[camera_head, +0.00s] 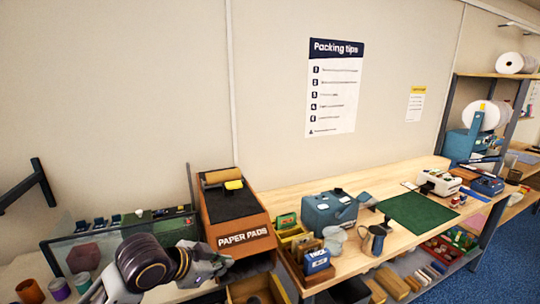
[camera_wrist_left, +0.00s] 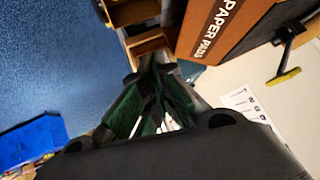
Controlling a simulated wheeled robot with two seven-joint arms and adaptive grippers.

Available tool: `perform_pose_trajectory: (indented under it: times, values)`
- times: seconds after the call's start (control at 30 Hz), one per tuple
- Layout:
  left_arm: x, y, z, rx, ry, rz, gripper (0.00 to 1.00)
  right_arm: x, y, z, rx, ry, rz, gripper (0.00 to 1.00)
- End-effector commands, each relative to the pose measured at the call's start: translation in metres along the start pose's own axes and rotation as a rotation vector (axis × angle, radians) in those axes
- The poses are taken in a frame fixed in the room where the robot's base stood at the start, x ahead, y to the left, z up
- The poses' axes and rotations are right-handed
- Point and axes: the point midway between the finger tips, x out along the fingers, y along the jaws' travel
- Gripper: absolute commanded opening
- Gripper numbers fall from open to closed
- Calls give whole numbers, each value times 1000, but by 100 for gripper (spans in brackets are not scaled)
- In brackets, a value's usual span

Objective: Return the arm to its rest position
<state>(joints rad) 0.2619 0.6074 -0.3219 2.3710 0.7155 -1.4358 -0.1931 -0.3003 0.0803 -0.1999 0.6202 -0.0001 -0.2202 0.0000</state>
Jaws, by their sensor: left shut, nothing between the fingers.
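My left arm comes in from the lower left of the head view. Its left gripper (camera_head: 222,264) is in front of the brown box marked PAPER PADS (camera_head: 243,237), close to its lower front edge. In the left wrist view the dark fingers of the left gripper (camera_wrist_left: 154,68) are closed together with nothing held between them. The brown box (camera_wrist_left: 222,28) shows beyond them at the upper right. Whether the gripper touches the box cannot be told. My right gripper is in neither view.
A wooden bench (camera_head: 283,206) runs along the wall, with a blue-grey machine (camera_head: 328,211), a metal jug (camera_head: 374,240) and a green mat (camera_head: 419,212). An open wooden bin (camera_head: 258,290) sits low in front. Jars (camera_head: 58,288) stand at the lower left.

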Motion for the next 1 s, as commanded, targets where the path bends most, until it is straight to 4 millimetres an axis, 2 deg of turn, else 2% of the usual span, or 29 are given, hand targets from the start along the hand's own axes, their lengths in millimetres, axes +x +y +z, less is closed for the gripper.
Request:
perform_pose_trajectory:
  times: [0.5,1.0]
  values:
    - [27,37,74,-232,-112,-26,0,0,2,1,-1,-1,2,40]
    - [33,78,161,-469,-278,-81,0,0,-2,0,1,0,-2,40]
